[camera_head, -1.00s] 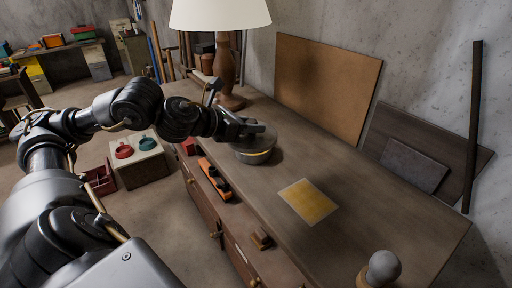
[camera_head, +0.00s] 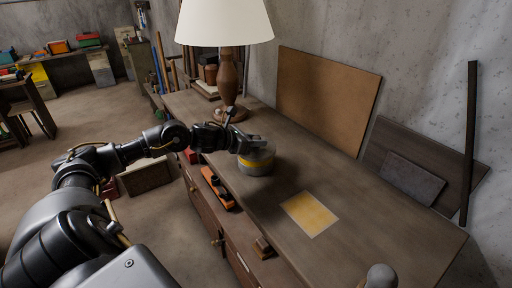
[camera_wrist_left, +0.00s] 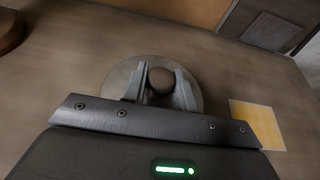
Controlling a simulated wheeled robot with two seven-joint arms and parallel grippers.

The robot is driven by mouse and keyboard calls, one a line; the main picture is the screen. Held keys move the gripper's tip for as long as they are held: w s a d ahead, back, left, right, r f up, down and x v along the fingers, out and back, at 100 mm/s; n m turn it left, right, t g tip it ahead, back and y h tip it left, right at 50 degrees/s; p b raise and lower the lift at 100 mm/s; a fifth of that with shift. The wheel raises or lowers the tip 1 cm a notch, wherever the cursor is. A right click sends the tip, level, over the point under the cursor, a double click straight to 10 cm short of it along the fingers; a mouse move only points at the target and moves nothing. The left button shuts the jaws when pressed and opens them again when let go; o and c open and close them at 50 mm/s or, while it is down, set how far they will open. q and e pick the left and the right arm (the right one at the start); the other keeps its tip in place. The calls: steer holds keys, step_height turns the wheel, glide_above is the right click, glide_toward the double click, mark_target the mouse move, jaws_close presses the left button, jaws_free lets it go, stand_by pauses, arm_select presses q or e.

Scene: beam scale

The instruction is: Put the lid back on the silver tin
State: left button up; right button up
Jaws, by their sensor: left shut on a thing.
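The silver tin (camera_head: 257,166), grey with a yellow band, stands on the wooden bench near the lamp. My left gripper (camera_head: 248,145) is over the tin from the left. In the left wrist view, the round grey lid (camera_wrist_left: 190,98) lies below the gripper, and the gripper's fingers (camera_wrist_left: 160,88) are shut on its dark round knob (camera_wrist_left: 161,80). The lid is at the tin's top in the head view; the gripper partly hides it, and I cannot tell whether it is seated or slightly above. My right gripper is not in view.
A lamp (camera_head: 227,75) stands behind the tin. A yellow sheet (camera_head: 310,214) lies to its right on the bench (camera_head: 370,225). An orange and black tool (camera_head: 217,188) and a small brown block (camera_head: 263,248) are near the front edge.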

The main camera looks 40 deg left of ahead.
mark_target(256, 149)
arm_select(q)
steer(key=shift+w+a+f, duration=0.15)
steer(key=shift+w+f, duration=0.05)
steer(key=shift+f, duration=0.1)
step_height(256, 149, down, 2)
steer(key=shift+f+p, duration=0.1)
steer(key=shift+p, duration=1)
steer(key=shift+f, duration=0.4)
steer(key=shift+f+b, duration=0.2)
steer(key=shift+b, duration=0.15)
steer(key=o, duration=1)
steer(key=shift+r, duration=0.2)
